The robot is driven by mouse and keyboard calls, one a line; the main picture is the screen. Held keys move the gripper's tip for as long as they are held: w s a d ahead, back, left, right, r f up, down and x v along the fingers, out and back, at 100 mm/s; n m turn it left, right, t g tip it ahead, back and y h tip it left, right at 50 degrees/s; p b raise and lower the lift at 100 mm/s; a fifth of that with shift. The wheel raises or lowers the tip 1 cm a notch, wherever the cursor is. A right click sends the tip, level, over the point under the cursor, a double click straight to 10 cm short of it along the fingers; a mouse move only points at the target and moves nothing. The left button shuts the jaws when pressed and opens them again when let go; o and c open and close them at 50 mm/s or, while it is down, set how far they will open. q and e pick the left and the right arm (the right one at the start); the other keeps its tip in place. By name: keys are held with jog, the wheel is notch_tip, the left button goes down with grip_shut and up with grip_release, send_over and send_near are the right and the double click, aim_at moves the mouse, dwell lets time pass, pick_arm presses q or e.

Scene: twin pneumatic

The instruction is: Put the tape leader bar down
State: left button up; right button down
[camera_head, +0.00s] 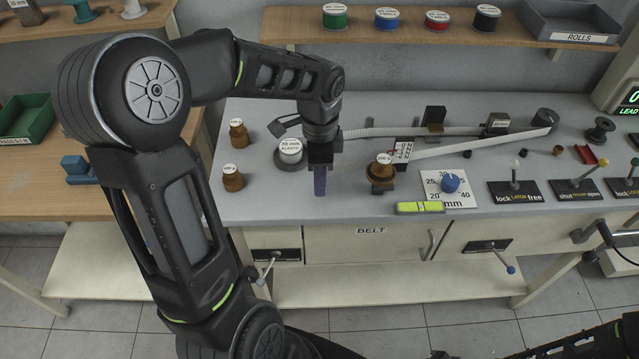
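My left gripper (321,160) hangs pointing down over the front of the grey workbench, left of centre. A short purple bar (320,181), which looks like the tape leader bar, sticks out below its fingers. The gripper appears shut on it. The bar's lower end is close to the bench's front edge; I cannot tell whether it touches the top. A white tape (400,131) runs from beside the gripper to the right, and a second white strand (480,144) returns from the dark roller (544,119). My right gripper is not in view.
A labelled elastic roll (290,152) stands just left of the gripper, with brown bottles (238,133) farther left. A brown weight on a stand (381,170), a yellow-green level (420,208) and a dial plate (449,187) lie to the right. Levers line the right front.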

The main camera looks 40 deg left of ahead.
pick_arm(q)
jog(key=shift+f, duration=1.85)
jog(key=shift+f, duration=0.15)
jog(key=o, duration=1.4)
notch_tip(320, 180, up, 12)
jog(key=shift+r, duration=0.2)
